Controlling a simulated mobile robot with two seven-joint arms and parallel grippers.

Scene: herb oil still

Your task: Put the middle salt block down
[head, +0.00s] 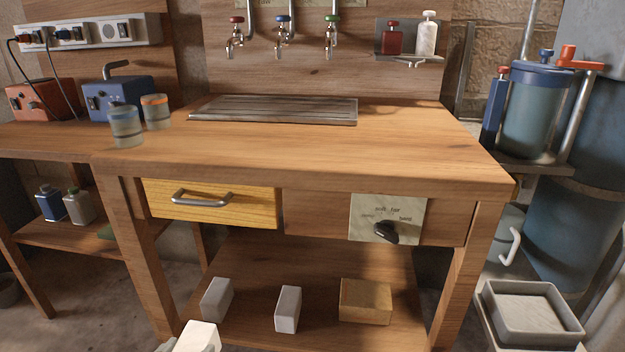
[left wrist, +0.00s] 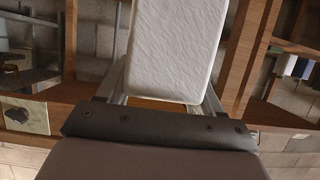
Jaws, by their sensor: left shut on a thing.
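A white salt block (head: 197,338) shows at the bottom edge of the head view, in front of the table's lower shelf. My left gripper (head: 168,345) is mostly cut off there. In the left wrist view the same white block (left wrist: 175,50) fills the space between the two fingers of my left gripper (left wrist: 163,92), which is shut on it. Two more pale blocks stand on the lower shelf: a greyish one on the left (head: 217,299) and a white one (head: 288,309) near the middle. My right gripper is not in view.
A yellowish block (head: 365,300) sits on the right of the lower shelf (head: 325,270); bare wood lies between the blocks. The table's front legs (head: 140,260) flank the shelf. A grey tray (head: 530,310) stands at lower right. A yellow drawer (head: 213,203) is shut above.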

